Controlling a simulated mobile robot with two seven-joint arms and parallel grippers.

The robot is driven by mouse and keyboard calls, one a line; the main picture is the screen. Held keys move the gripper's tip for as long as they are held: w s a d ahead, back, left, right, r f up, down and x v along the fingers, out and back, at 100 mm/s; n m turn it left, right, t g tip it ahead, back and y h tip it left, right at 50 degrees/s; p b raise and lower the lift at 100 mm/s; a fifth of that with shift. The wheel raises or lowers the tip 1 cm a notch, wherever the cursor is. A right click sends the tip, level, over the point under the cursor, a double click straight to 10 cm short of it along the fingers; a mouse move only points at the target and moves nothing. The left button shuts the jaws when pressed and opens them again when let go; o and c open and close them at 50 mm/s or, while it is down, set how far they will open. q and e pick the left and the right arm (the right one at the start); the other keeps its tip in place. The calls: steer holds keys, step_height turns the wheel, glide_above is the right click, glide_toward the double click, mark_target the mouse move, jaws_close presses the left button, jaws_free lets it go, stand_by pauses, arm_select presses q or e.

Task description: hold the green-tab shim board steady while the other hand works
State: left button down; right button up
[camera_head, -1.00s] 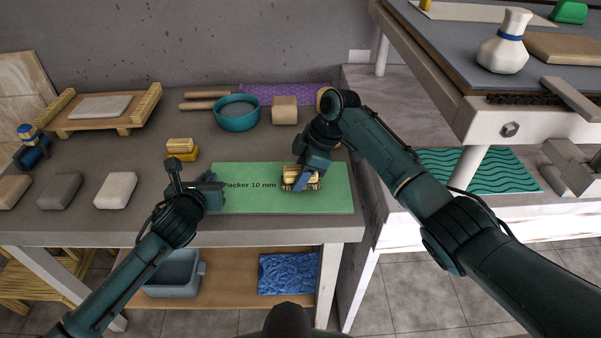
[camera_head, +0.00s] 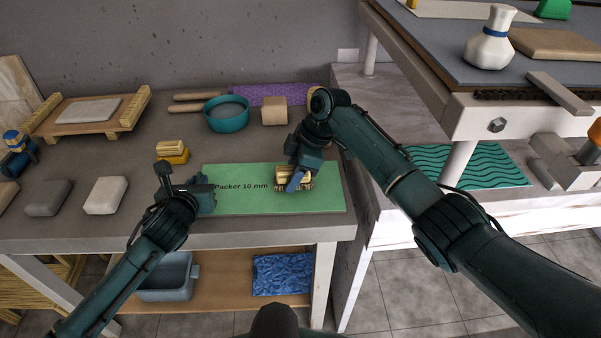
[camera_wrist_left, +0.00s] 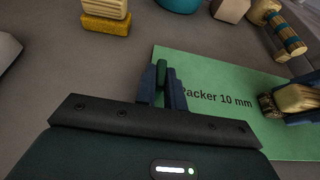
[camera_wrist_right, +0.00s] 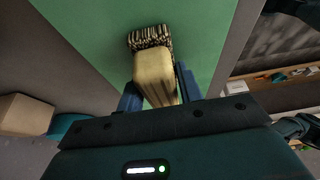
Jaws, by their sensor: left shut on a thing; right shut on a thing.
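The green shim board (camera_head: 325,190), printed "Packer 10 mm", lies flat on the grey table near its front edge. My left gripper (camera_head: 207,193) is at the board's left end. In the left wrist view its blue fingers are shut on the upright green tab (camera_wrist_left: 164,86). My right gripper (camera_head: 299,177) is over the board's right half, shut on a wooden brush (camera_wrist_right: 154,68) with dark-and-pale bristles. The bristle end is at the board's surface; I cannot tell whether it presses on it. The brush (camera_head: 284,173) is partly hidden by a finger in the head view.
Behind the board stand a yellow sponge with a wooden block (camera_head: 172,152), a teal bowl (camera_head: 226,118) and a tan block (camera_head: 274,111). Grey and white blocks (camera_head: 106,195) lie to the left. A raised shelf (camera_head: 480,122) stands at the right.

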steer(key=shift+a, duration=0.3)
steer(key=shift+d, duration=0.1)
steer(key=shift+d, duration=1.7)
steer(key=shift+a, duration=1.8)
steer(key=shift+r, duration=0.1)
steer(key=shift+r, duration=3.45)
